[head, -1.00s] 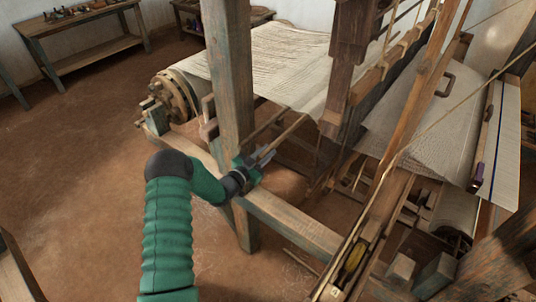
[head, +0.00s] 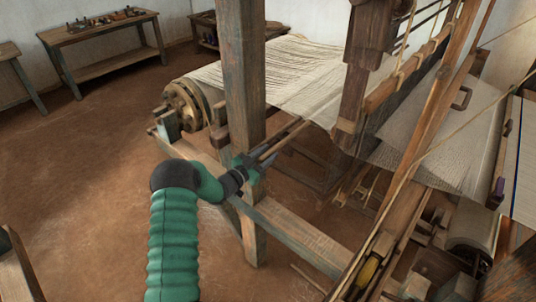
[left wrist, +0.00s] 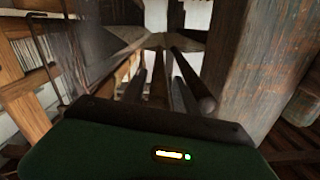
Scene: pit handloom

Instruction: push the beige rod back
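The beige rod (head: 286,138) is a thin pale bar beside the loom's front left post, slanting away to the upper right in the head view. A darker bar runs close alongside it. My left gripper (head: 253,167) is at the near end of these bars, by the post. I cannot tell if it touches the beige rod. Its fingers are too small and shadowed to tell open from shut. In the left wrist view several dark bars (left wrist: 188,82) run away from the green wrist housing; I cannot tell which is the beige rod. My right gripper is out of view.
The upright post (head: 243,75) stands right against my left wrist. A low beam (head: 300,238) runs below it. The wooden cloth roller end (head: 185,105) is at the left, white threads (head: 285,65) behind. Open floor (head: 95,150) lies left; a bench (head: 100,35) stands beyond.

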